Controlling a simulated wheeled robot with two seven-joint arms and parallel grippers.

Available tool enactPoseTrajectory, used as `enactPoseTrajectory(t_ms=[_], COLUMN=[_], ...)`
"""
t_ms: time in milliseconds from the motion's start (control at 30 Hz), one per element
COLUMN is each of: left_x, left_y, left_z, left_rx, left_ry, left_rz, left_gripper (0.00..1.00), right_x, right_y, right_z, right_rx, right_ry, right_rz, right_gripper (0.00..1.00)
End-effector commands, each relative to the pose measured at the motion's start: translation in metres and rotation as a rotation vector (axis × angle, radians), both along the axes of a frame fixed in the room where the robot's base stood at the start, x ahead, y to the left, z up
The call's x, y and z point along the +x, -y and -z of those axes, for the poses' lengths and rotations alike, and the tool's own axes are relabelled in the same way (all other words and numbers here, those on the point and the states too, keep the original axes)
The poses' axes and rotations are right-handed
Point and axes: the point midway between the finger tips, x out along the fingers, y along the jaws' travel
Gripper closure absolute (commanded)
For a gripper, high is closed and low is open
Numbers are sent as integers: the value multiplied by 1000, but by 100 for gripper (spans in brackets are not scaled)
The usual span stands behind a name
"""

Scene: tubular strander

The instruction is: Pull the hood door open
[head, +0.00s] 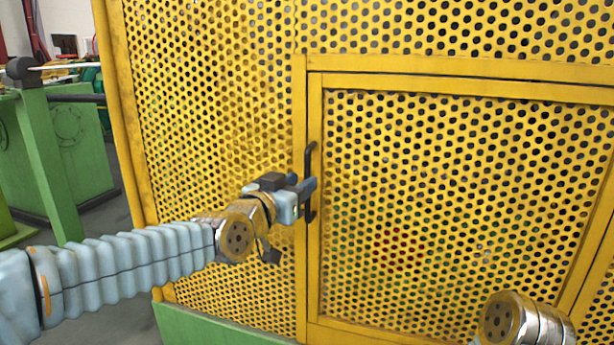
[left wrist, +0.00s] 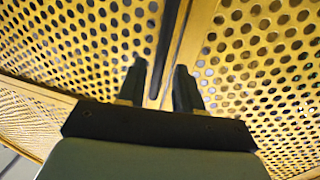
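The hood door (head: 440,84) is a yellow perforated panel in a yellow frame, and it looks closed. Its black vertical bar handle (head: 311,152) is on the door's left edge. My left gripper (head: 308,187) is at the handle, at about its mid-height. In the left wrist view, the two dark fingers of my left gripper (left wrist: 160,84) stand apart, with the handle (left wrist: 172,40) running between them. Yellow shows between the right finger and the bar, so the gripper is not closed on it. My right gripper is out of view; only part of my right arm shows at the lower right.
A fixed yellow perforated panel (head: 210,110) is left of the door, above a green base (head: 215,328). Green machinery (head: 70,150) stands at the far left. Some grey floor (head: 105,240) shows between it and the hood.

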Motion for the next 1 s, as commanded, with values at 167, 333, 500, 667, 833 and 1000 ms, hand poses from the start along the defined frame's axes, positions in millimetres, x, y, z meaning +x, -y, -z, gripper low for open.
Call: enactPoseTrajectory(t_ms=[167, 333, 500, 667, 833, 1000], left_x=[24, 32, 33, 33, 32, 32], left_y=[13, 18, 18, 18, 18, 18], left_z=[0, 1, 1, 1, 1, 1], left_rx=[0, 0, -1, -1, 0, 0], left_ry=[-2, -1, 0, 0, -1, -1], left_rz=[0, -1, -1, -1, -1, -1], left_gripper=[65, 65, 65, 77, 100, 100], right_x=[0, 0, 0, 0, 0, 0], right_y=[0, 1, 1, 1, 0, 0], right_z=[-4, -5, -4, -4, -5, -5], right_rx=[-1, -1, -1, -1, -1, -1], right_ry=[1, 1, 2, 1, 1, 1], right_rz=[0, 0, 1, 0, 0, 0], right_gripper=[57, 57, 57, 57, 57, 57])
